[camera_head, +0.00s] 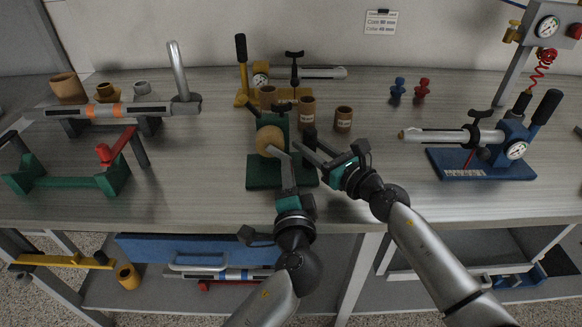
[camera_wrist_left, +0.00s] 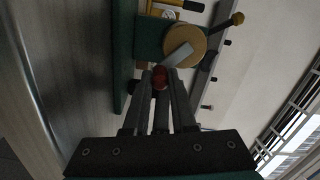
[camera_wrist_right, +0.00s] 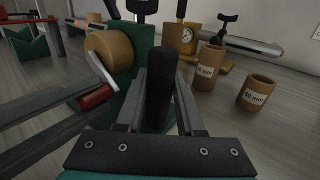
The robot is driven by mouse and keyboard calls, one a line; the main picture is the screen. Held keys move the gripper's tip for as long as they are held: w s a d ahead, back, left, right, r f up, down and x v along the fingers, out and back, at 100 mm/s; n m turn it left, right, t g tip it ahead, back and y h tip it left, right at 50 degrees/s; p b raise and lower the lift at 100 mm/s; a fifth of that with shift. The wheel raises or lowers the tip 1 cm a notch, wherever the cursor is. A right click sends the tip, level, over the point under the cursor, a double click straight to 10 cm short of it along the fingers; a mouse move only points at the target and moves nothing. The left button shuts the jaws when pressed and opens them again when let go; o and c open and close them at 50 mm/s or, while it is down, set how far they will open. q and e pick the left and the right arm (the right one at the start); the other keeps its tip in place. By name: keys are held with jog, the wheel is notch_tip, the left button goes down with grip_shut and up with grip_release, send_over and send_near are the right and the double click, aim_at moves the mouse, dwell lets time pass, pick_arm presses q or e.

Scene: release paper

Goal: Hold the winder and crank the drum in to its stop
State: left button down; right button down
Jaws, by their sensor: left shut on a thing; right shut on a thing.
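The green winder (camera_head: 272,177) stands on the bench in the middle of the head view, with a tan drum (camera_head: 269,140) on its side. The drum also shows in the left wrist view (camera_wrist_left: 184,44), with a pale crank arm across its face and a red crank handle (camera_wrist_left: 160,78). My left gripper (camera_head: 286,158) is shut on the red crank handle, in front of the drum. My right gripper (camera_head: 312,152) is shut around an upright black post (camera_wrist_right: 160,88) at the winder's right side. The handle is hidden by my left fingers in the head view.
Brown cups (camera_head: 343,118) stand behind and right of the winder. A blue-based gauge fixture (camera_head: 480,165) is at right, a green stand (camera_head: 75,182) at left. Behind the winder is a yellow-based fixture with a lever (camera_head: 241,60). Bench front is clear.

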pick_arm(q)
jog(key=shift+a+f+m, duration=0.4)
jog(key=shift+f+m, duration=0.05)
jog(key=shift+m, duration=0.65)
jog(key=c, duration=0.7)
grip_release()
jog(key=shift+c, duration=0.2)
jog(key=shift+s+d, duration=0.15)
jog(key=shift+s, duration=1.75)
jog(key=shift+s+d, duration=0.1)
jog(key=shift+s, duration=1.8)
